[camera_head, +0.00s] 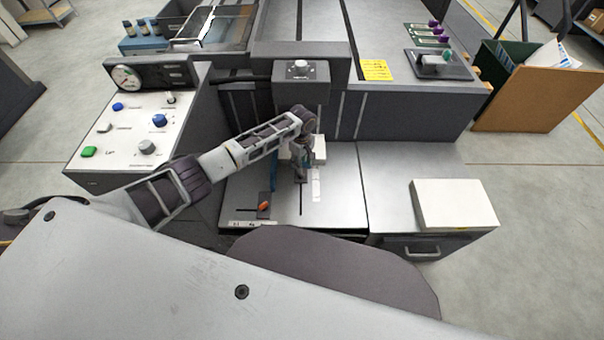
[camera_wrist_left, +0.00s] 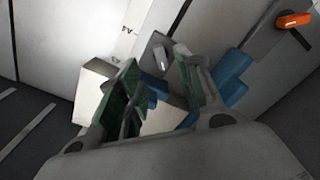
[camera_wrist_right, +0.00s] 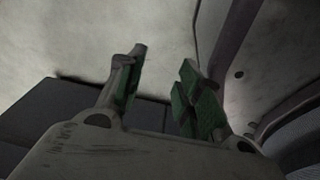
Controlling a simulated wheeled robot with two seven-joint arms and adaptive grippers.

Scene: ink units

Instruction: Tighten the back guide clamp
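My left gripper (camera_head: 301,174) points down over the slotted steel table (camera_head: 336,205). In the left wrist view its green-padded fingers (camera_wrist_left: 157,65) are apart. A small grey lever with a white mark (camera_wrist_left: 160,54), which looks like a guide clamp, shows in the gap between the fingertips; I cannot tell whether they touch it. Blue guide parts (camera_wrist_left: 232,66) lie around it, partly hidden by the fingers. An orange-handled clamp (camera_head: 264,206) sits nearer the front left and also shows in the left wrist view (camera_wrist_left: 293,19). My right gripper (camera_wrist_right: 160,65) is open and empty.
A cream block (camera_head: 319,149) is behind the left gripper. A white stack (camera_head: 453,205) lies on the right-hand top. A control panel (camera_head: 135,130) with knobs is at left. The dark machine body (camera_head: 410,108) rises behind. The table's right part is clear.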

